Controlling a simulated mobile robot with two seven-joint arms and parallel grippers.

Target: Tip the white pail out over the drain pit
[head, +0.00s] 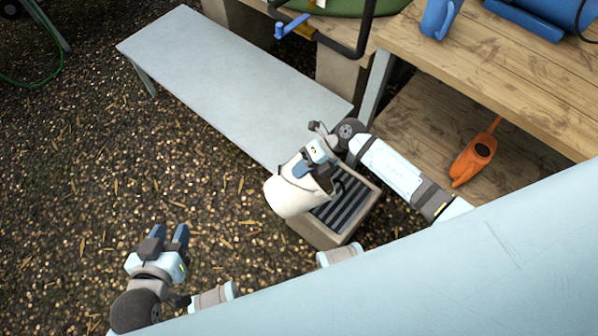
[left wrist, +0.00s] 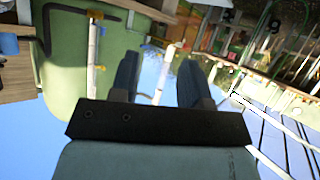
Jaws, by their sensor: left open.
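The white pail (head: 287,196) is in the head view, lying tilted over at the left edge of the drain pit (head: 319,239). Its base is toward the lower left and its mouth toward the right, over the pit's dark grate. My right gripper (head: 315,181) is shut on the pail at its rim side. The pail's inside is mostly hidden, and I cannot tell what is in it. My left gripper (head: 167,234) is open and empty over the gravel, well left of the pail. Its two fingers also show apart in the left wrist view (left wrist: 158,75).
A long grey bench (head: 215,75) stands behind the pit. A wooden workbench (head: 500,65) is at the right, with a blue jug (head: 439,18) on it. An orange watering can (head: 474,155) sits on its lower shelf. Open gravel lies to the left.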

